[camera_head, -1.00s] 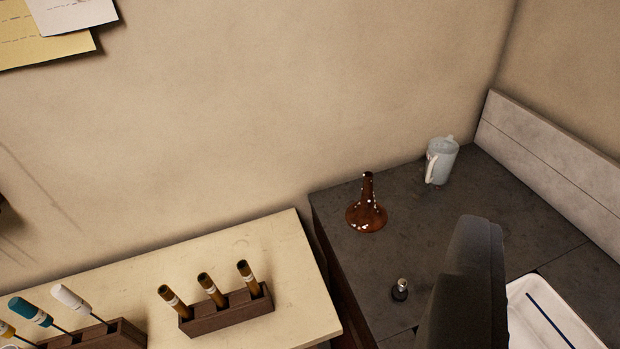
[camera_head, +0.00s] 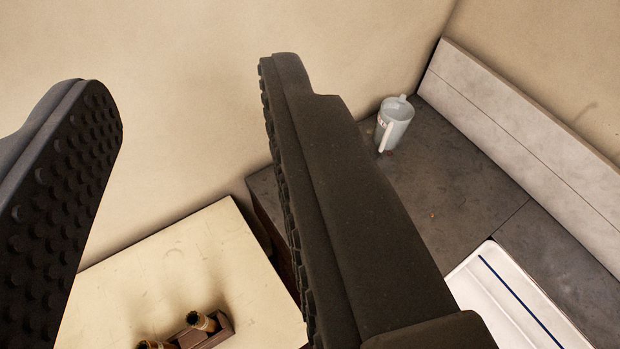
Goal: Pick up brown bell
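The brown bell does not show in the current view. The right finger of my gripper (camera_head: 183,85) covers the part of the dark grey worktop (camera_head: 455,175) near where it stood upright in the earlier frame. My gripper fills much of the view. Its two black fingers, with studded inner pads, are wide apart.
A pale jug (camera_head: 398,122) stands at the back of the dark worktop. A white tray with a blue stripe (camera_head: 485,285) lies at the right. A pale bench (camera_head: 215,250) at lower left holds a small wooden rack (camera_head: 222,330) with brown-handled tools.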

